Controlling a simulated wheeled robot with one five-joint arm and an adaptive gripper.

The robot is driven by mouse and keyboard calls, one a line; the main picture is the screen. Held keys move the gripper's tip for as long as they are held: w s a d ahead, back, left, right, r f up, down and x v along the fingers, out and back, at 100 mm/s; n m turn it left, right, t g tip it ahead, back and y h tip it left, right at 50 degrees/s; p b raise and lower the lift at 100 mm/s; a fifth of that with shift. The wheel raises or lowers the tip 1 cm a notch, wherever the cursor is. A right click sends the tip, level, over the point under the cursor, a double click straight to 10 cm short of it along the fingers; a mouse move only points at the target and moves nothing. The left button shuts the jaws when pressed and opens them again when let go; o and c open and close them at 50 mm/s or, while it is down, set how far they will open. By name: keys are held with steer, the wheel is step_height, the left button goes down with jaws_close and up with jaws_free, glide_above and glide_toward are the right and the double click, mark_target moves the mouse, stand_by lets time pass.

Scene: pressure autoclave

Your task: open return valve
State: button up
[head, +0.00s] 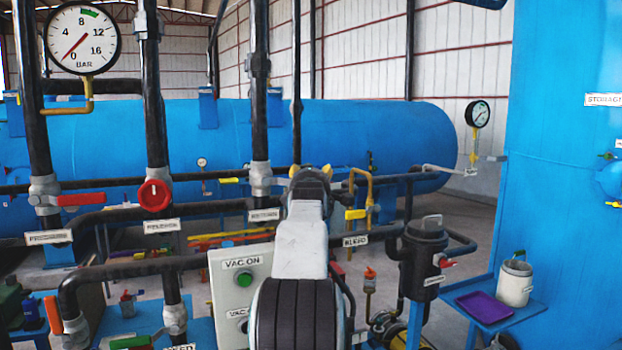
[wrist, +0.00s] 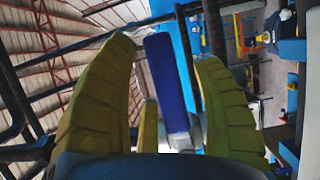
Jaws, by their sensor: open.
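The return valve (head: 261,179) is on the dark vertical pipe just left of my arm in the head view, above a small white tag that seems to read RETURN (head: 264,215). Its handle is hidden behind my arm there.
A red lever valve (head: 80,199) and a red round knob (head: 155,195) are on pipes to the left. A VAC ON panel (head: 241,280) stands low, left of my arm. The bleed pipe (head: 375,237) and a dark canister (head: 425,255) are close on the right.

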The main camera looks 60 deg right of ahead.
steer(key=shift+o, duration=0.2)
jaws_close()
stand_by(0.3)
steer(key=shift+r+b, duration=0.15)
steer(key=shift+b, duration=0.15)
